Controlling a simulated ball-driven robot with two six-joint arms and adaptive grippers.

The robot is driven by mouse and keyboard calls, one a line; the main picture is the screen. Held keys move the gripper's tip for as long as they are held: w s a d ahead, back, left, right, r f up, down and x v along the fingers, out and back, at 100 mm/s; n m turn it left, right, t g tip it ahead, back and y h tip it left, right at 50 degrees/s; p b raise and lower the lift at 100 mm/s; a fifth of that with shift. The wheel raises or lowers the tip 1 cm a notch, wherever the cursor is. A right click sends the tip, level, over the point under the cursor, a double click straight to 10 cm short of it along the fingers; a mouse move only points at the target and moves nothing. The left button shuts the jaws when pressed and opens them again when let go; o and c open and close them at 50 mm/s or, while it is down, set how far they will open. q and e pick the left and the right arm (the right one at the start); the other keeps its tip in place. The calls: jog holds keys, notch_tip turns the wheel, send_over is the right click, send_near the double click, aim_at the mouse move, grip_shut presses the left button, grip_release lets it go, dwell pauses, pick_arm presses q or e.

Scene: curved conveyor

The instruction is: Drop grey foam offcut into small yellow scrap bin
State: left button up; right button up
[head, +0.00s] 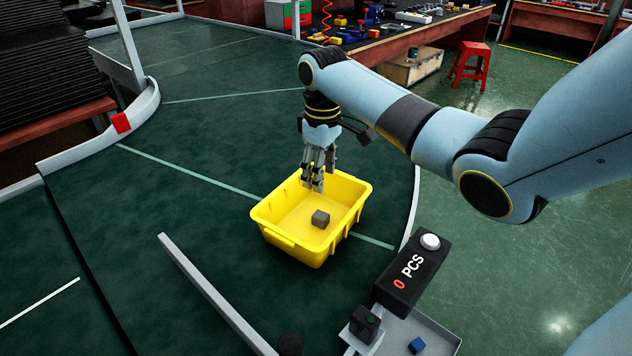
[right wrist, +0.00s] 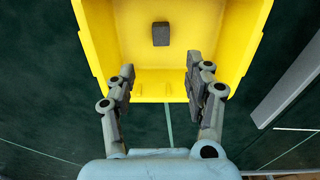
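The small yellow bin (head: 277,240) stands on the green conveyor in the middle of the head view. The grey foam offcut (head: 320,219) lies inside it on the bin floor. In the right wrist view the offcut (right wrist: 161,34) shows as a dark grey block inside the yellow bin (right wrist: 104,50). My right gripper (head: 316,184) hangs over the far part of the bin. In the right wrist view the gripper (right wrist: 160,80) has its fingers apart with nothing between them. The offcut lies apart from the fingertips. My left gripper is not in view.
A black counter box reading 0 PCS (head: 411,268) stands right of the bin. Below it a grey tray (head: 440,330) holds a small blue block (head: 417,345). A light rail (head: 215,295) runs along the front left. A red tag (head: 121,123) is on the left guide rail.

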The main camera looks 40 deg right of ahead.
notch_tip(320, 180, up, 12)
dwell(0.6)
dwell(0.5)
